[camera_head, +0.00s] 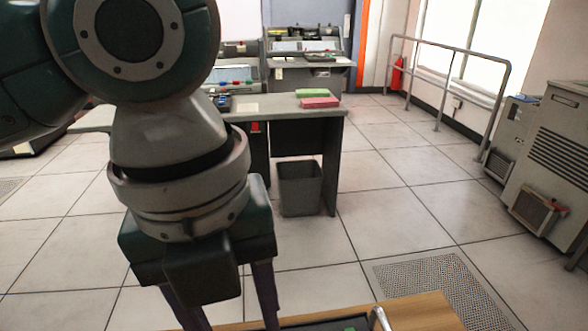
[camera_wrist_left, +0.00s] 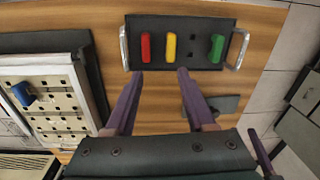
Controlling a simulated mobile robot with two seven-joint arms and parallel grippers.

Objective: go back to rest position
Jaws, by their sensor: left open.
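My left gripper (camera_head: 232,322) hangs from the arm at the left of the head view. In the left wrist view its two purple fingers (camera_wrist_left: 160,74) are apart, with nothing between them. Their tips appear at the near edge of a black tray (camera_wrist_left: 205,60) with a silver handle at each end. The tray lies on a wooden table (camera_wrist_left: 275,70). A red block (camera_wrist_left: 146,47), a yellow block (camera_wrist_left: 171,46) and a green block (camera_wrist_left: 217,48) stand upright in it, with dark empty slots between yellow and green.
A white panel (camera_wrist_left: 50,64) with rows of holes and a blue block (camera_wrist_left: 23,93) is at the left. In the head view a grey desk (camera_head: 270,112) carries green and pink stacks; a bin (camera_head: 299,190) stands beneath. Tiled floor is clear toward the right railing (camera_head: 450,45).

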